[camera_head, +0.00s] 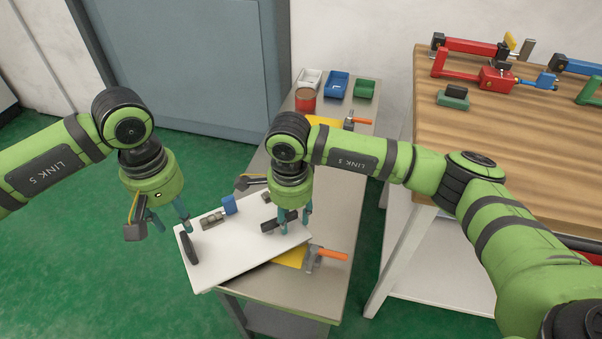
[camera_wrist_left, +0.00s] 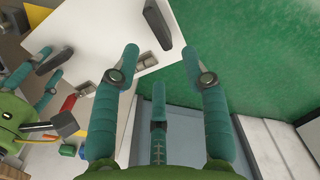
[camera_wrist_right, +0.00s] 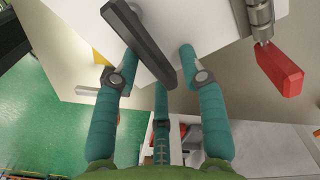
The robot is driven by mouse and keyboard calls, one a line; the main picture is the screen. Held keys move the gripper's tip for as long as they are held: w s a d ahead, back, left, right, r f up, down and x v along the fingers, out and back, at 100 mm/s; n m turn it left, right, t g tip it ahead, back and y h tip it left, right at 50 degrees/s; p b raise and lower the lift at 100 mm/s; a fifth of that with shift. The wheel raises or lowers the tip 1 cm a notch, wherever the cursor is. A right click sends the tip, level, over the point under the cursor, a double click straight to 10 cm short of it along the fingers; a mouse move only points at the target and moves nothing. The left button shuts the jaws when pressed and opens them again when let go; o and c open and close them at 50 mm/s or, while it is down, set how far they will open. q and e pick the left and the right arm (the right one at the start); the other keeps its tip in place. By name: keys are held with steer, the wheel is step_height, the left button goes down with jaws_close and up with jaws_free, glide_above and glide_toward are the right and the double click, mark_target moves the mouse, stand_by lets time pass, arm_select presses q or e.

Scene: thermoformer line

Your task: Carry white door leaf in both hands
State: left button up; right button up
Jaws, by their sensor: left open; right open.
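The white door leaf (camera_head: 235,257) lies tilted in plan on the narrow grey bench (camera_head: 300,300), its left end jutting past the bench edge. It has a black handle (camera_head: 189,249) near its left end and another black handle (camera_head: 279,226) near its right end. My left gripper (camera_head: 170,222) is open and empty, above and beside the left end. In the left wrist view the left handle (camera_wrist_left: 158,25) is beyond the fingertips. My right gripper (camera_head: 293,218) is open at the right handle; in the right wrist view this handle (camera_wrist_right: 138,42) crosses before the fingers, contact unclear.
A blue cup (camera_head: 229,204) and a metal fitting (camera_head: 212,220) are by the leaf's far edge. A wooden table (camera_head: 500,140) with clamps is right. Green floor is clear left.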

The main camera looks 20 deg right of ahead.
steer(key=shift+r, duration=0.3)
arm_select(q)
step_height(320, 180, up, 3)
steer(key=shift+r, duration=0.1)
arm_select(e)
step_height(320, 180, up, 11)
steer(key=shift+r, duration=0.2)
stand_by(0.3)
